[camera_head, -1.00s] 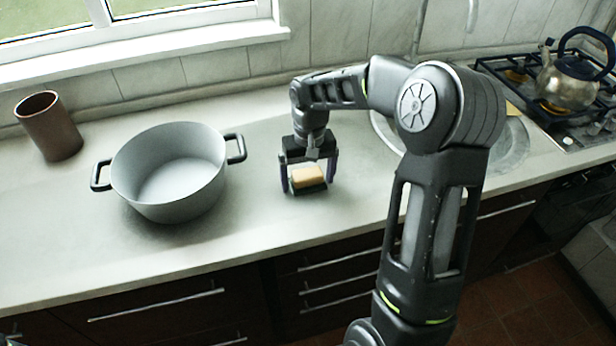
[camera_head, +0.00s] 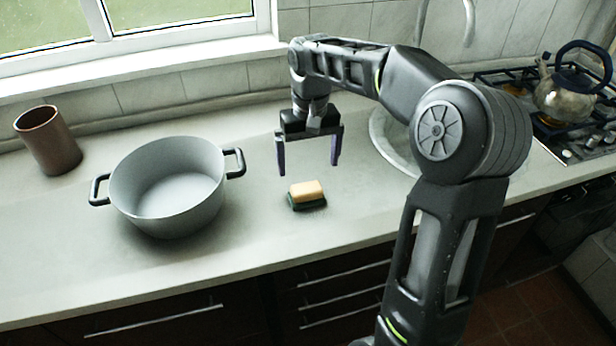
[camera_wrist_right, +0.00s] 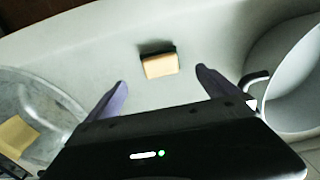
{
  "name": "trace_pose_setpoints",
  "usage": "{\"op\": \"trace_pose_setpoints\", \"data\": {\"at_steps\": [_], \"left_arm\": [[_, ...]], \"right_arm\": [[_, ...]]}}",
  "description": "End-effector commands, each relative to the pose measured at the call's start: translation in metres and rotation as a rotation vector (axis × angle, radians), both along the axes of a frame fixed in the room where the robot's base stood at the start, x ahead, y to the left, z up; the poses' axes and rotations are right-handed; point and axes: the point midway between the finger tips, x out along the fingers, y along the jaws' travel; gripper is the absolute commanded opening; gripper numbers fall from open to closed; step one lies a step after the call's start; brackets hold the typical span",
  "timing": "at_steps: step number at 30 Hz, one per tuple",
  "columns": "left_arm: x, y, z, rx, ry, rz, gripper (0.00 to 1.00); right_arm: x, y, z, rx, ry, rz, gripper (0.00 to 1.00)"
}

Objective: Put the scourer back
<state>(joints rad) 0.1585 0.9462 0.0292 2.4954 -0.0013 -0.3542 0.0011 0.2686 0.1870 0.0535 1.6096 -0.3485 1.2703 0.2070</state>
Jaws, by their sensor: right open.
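The scourer (camera_head: 307,194), a yellow sponge with a dark green layer beneath, lies on the worktop to the right of the grey pot. It also shows in the right wrist view (camera_wrist_right: 160,65), beyond and between the fingertips. My right gripper (camera_head: 308,170) is open and empty, above the scourer and apart from it. Its two purple fingers also show in the right wrist view (camera_wrist_right: 162,76). My left gripper does not show.
The grey two-handled pot (camera_head: 168,187) stands empty left of the scourer. A brown cup (camera_head: 48,141) is at the far left. The round metal sink (camera_head: 392,142) is partly behind my arm. A kettle (camera_head: 568,92) sits on the hob. The worktop in front of the scourer is clear.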

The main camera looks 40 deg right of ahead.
Motion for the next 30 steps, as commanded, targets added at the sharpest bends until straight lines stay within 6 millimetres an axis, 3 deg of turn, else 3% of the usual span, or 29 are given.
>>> {"op": "trace_pose_setpoints", "data": {"at_steps": [6,30], "left_arm": [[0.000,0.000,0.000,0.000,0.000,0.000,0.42],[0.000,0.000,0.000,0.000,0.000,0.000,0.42]], "right_arm": [[0.000,0.000,0.018,0.001,-0.001,-0.001,0.98],[-0.001,0.000,0.018,0.001,0.000,-0.001,0.98]]}}
